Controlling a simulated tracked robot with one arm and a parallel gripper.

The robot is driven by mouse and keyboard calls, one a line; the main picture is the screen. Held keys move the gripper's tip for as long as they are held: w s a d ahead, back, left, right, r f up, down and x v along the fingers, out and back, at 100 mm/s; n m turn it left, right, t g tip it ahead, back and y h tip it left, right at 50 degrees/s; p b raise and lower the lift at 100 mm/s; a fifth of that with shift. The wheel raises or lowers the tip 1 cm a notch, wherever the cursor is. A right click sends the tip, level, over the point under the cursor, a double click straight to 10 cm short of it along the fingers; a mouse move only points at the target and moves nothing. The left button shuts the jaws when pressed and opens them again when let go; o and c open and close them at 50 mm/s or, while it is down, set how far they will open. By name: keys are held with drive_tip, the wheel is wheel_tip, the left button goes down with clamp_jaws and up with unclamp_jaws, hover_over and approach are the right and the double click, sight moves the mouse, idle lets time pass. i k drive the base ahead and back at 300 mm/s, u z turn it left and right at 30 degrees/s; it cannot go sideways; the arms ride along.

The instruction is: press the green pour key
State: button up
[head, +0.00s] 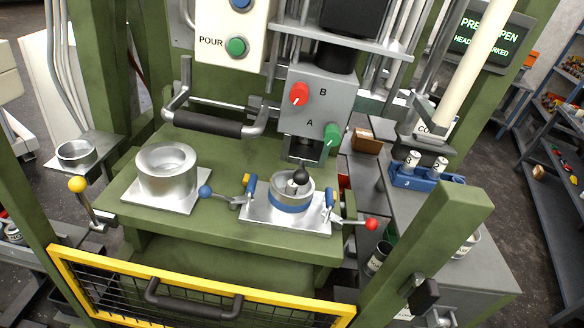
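The green pour key (236,46) is a round green button on a cream control box (218,22) at the top, left of centre. The word POUR is printed to its left. A blue button (241,4) sits above it, cut by the top edge. Nothing covers the green key. I cannot make out my gripper in this view, so its distance from the key does not show.
A black-gripped bar handle (208,124) stands out below the box. A grey valve block (318,100) with red and green knobs is to the right. Below are a metal ring (166,170) and a clamped blue-banded drum (291,192). A yellow-framed gate (190,292) crosses the front.

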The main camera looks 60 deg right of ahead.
sight(236, 46)
drive_tip(key=z, duration=0.2)
drive_tip(key=k, duration=0.1)
drive_tip(key=z, duration=1.35)
drive_tip(key=i, duration=0.4)
drive_tip(key=u, duration=0.2)
